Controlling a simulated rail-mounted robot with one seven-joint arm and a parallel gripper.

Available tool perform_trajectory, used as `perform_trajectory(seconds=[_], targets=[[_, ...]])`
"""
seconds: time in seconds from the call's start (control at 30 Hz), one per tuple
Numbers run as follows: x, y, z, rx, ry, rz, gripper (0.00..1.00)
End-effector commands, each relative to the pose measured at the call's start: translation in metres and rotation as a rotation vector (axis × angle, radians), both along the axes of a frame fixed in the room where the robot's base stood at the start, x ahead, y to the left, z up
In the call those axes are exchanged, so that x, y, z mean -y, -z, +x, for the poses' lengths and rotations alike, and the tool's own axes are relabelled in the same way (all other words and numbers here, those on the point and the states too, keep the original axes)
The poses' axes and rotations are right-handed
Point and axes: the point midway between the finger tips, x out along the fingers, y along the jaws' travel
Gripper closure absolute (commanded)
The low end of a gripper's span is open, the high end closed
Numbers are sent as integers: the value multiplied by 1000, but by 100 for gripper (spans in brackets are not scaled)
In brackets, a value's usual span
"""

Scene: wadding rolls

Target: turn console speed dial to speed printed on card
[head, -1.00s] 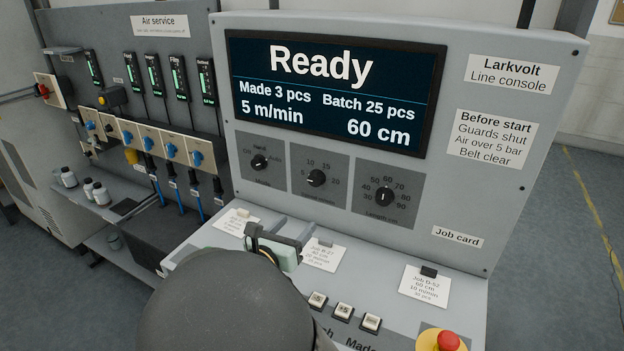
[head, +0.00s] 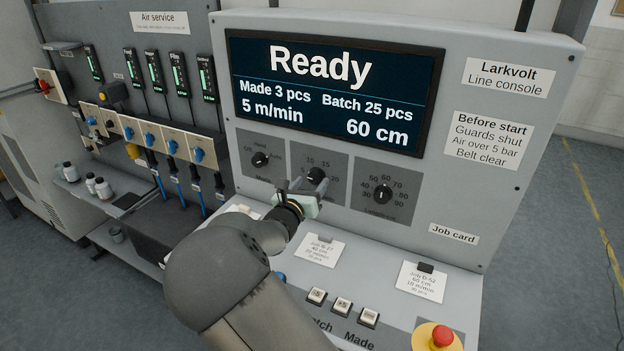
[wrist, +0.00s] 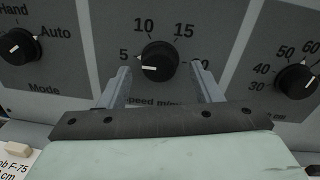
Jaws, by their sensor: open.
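The black speed dial (wrist: 160,62) sits on the console's middle dial plate, with 5, 10 and 15 printed around it. Its white mark points to the lower left, near the 5. In the head view the dial (head: 316,175) is partly behind my gripper (head: 309,185). My gripper is open; in the wrist view its fingers (wrist: 164,80) stand on either side below the dial, apart from it. The card under the "Job card" label (head: 421,281) reads 60 cm; its m/min line is small, looking like 10. The display (head: 335,92) shows Ready, 5 m/min and 60 cm.
The mode dial (wrist: 18,46) is to the left and the length dial (wrist: 296,80) to the right. Other job cards (head: 318,250) lie on the sloping desk. White push buttons (head: 342,305) and a red stop button (head: 442,336) are at the front.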

Motion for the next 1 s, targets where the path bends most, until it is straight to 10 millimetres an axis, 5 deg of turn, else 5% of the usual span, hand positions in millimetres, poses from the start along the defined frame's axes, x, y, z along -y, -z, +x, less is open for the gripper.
perform_trajectory(seconds=[0.47, 0.63, 1.0], targets=[[5, 0, 15, -1, 0, 0, 42], [5, 0, 15, -1, 0, 0, 86], [6, 3, 15, 15, 1, 39, 86]])
